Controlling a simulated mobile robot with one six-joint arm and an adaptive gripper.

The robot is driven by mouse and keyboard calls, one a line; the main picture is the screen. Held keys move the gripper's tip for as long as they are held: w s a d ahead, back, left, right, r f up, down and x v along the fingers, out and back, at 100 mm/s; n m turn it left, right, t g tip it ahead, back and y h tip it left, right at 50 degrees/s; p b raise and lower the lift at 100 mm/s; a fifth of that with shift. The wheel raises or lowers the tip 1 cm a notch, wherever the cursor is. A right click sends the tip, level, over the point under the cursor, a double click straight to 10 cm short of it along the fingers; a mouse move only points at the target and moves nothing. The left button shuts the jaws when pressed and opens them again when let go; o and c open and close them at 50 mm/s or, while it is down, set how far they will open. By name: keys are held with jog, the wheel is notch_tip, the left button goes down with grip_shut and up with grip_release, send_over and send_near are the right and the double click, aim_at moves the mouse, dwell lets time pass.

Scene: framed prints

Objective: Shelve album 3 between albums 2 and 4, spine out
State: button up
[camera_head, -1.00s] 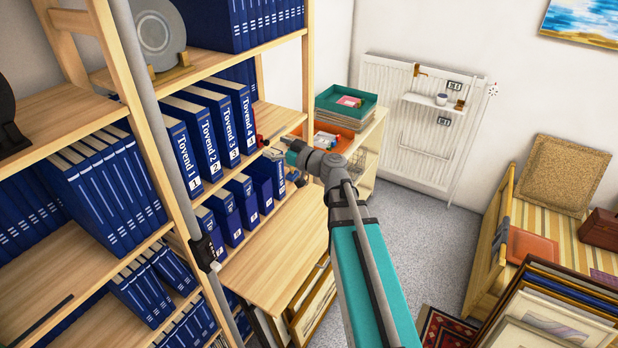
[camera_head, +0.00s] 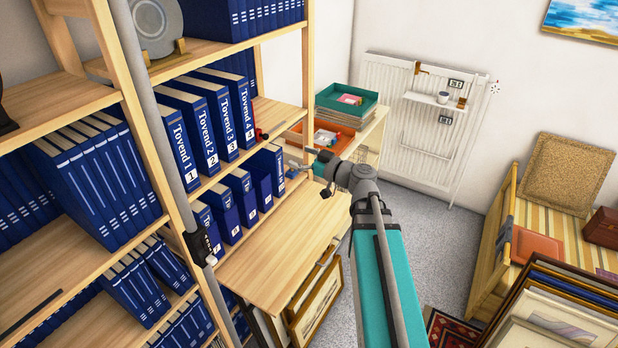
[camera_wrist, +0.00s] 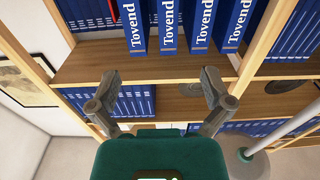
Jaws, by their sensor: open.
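Album 3 (camera_head: 224,122) stands upright on the shelf (camera_head: 268,115), spine out, between album 2 (camera_head: 202,135) and album 4 (camera_head: 243,107). Album 1 (camera_head: 178,145) stands to the left of album 2. All are blue with white "Tovend" lettering. In the wrist view several of these spines show at the top, with their numbers out of frame. My gripper (camera_head: 296,166) is open and empty, to the right of the albums and apart from them. Its two spread fingers also show in the wrist view (camera_wrist: 160,80).
A red bookend (camera_head: 262,134) stands right of album 4. Smaller blue volumes (camera_head: 242,198) line the shelf below, near my gripper. Wooden uprights (camera_head: 150,120) frame the bay. An orange tray (camera_head: 325,137) and a green tray (camera_head: 347,101) sit on the unit at right.

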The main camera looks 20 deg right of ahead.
notch_tip(320, 180, down, 6)
jog(key=d+b, duration=0.2)
jog(key=b, duration=0.2)
jog(key=shift+s+d+r+b, duration=0.15)
jog(key=shift+d+r+b, duration=0.1)
jog(key=shift+b, duration=0.15)
dwell(0.6)
jog(key=s+a+f+m+g+h, duration=0.1)
jog(key=s+a+f+g, duration=0.1)
jog(key=a+f+g, duration=0.25)
jog(key=s+a+f+g+h, duration=0.1)
jog(key=s+a+f+g, duration=0.2)
jog(key=a+f, duration=0.3)
jog(key=s+f+m+g+h, duration=0.6)
jog(key=s+f+g+h, duration=0.1)
jog(key=s+f+h, duration=0.1)
jog(key=shift+s+d+f+m+h, duration=0.15)
jog(key=shift+s+f+m+h, duration=0.2)
jog(key=shift+s+h, duration=0.35)
dwell(0.6)
